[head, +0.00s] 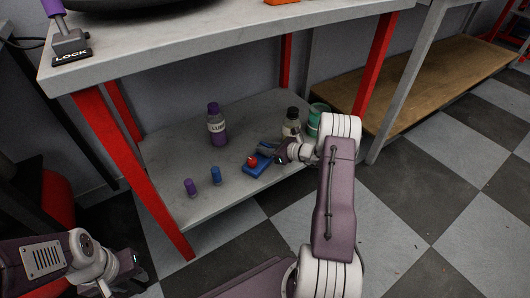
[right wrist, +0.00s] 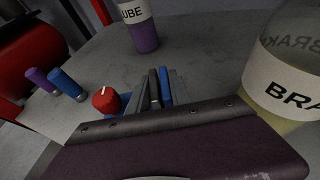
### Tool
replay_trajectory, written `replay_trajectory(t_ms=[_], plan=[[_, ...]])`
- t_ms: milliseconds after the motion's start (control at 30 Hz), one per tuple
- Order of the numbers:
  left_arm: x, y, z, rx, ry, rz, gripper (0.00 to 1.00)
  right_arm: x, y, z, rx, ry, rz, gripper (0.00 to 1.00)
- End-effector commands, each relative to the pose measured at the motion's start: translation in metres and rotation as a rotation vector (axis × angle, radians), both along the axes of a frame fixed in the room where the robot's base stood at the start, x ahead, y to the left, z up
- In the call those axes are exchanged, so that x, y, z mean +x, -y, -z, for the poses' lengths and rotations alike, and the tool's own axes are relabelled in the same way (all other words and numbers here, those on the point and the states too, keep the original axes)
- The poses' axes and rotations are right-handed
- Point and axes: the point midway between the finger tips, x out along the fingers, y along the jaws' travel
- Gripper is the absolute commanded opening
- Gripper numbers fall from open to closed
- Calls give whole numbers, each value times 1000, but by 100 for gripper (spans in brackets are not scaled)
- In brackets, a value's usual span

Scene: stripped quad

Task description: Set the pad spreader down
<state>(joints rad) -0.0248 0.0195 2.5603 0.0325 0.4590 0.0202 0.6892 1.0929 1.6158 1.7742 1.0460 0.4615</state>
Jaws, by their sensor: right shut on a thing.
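The pad spreader (head: 258,168) is a blue tool with a red knob, low over or on the grey lower shelf (head: 225,173); I cannot tell whether it touches the shelf. My right gripper (head: 266,150) is shut on it. In the right wrist view the spreader's red knob (right wrist: 106,101) shows left of the gripper fingers (right wrist: 155,88), with blue parts between and beside them. The fingers partly hide it. My left gripper (head: 128,274) is at the lower left, off the shelf, and its jaws are not clear.
A purple LUBE bottle (head: 217,128) stands behind the spreader. A brake fluid bottle (head: 291,124) and a green container (head: 316,118) are close on the right. Red legs and the benchtop (head: 200,50) frame the shelf.

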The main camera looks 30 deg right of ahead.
Motion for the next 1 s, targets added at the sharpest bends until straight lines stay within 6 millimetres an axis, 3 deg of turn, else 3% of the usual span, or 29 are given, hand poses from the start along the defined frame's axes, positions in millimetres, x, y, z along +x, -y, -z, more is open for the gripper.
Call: replay_trajectory(t_ms=[233,267,300,333,667,1000], plan=[[0,0,0,0,1,0,36,0,0,1,0,1,0,0],[0,0,-1,0,1,0,36,0,0,1,0,-1,-1,33],[0,0,-1,0,1,0,36,0,0,0,0,-1,-1,44],[0,0,-1,0,1,0,36,0,0,0,0,-1,-1,46],[0,0,-6,0,1,0,36,-1,0,-5,0,-1,0,46],[0,0,-66,0,1,0,36,-66,35,-42,2,-3,6,46]])
